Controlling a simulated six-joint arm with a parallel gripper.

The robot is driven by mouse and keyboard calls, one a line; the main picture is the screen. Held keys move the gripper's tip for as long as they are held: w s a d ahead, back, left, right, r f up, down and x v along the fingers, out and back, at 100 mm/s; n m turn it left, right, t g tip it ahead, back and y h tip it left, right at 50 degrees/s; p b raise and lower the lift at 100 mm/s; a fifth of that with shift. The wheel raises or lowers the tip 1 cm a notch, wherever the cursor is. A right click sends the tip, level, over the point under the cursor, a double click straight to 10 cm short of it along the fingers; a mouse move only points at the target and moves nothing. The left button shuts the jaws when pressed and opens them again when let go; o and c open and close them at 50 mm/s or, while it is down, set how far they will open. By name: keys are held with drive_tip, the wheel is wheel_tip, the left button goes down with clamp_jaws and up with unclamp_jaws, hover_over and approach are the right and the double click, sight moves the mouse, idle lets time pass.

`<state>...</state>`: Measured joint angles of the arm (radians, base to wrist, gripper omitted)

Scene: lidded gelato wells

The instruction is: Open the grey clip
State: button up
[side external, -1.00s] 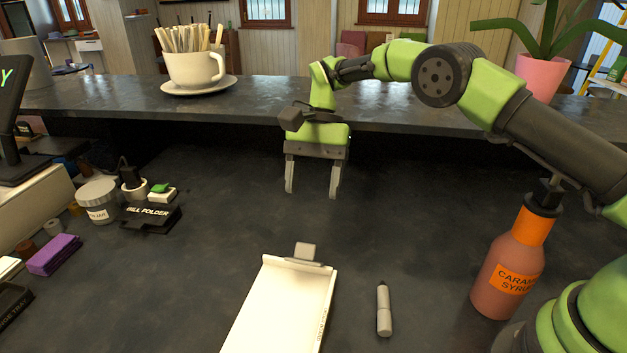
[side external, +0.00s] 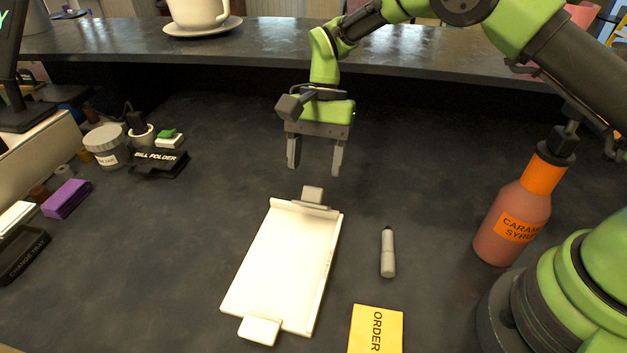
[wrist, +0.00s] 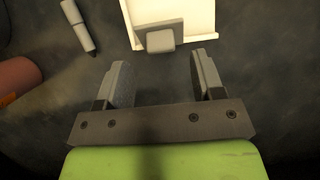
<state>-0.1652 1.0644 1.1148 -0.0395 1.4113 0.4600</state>
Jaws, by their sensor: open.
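A white clipboard (side external: 285,260) lies on the dark counter, with the grey clip (side external: 313,195) at its far end. The clip's tab sticks out past the board's edge; it also shows in the wrist view (wrist: 160,40), just ahead of the fingers and roughly centred between them. A pale tab (side external: 260,329) sits at the board's near end. My gripper (side external: 314,168) points down above the counter, just beyond the clip in the side view. Its fingers are apart with nothing between them, as the wrist view (wrist: 158,82) also shows.
A grey marker (side external: 388,253) lies right of the clipboard, and a yellow order pad (side external: 376,330) lies nearer. A caramel syrup bottle (side external: 513,215) stands at right. A bill folder (side external: 160,162) and a jar (side external: 106,146) are at left. A raised ledge (side external: 420,75) runs behind.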

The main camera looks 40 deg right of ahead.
sight(313, 190)
drive_tip(key=shift+x, duration=2.25)
drive_tip(key=c, duration=0.9)
drive_tip(key=shift+w+d+g+y, duration=0.3)
drive_tip(key=shift+g+y, duration=0.2)
drive_tip(key=shift+y, duration=0.1)
drive_tip(key=shift+c, duration=0.2)
drive_tip(key=o, duration=0.9)
drive_tip(key=shift+o, duration=0.2)
drive_tip(key=v, duration=1)
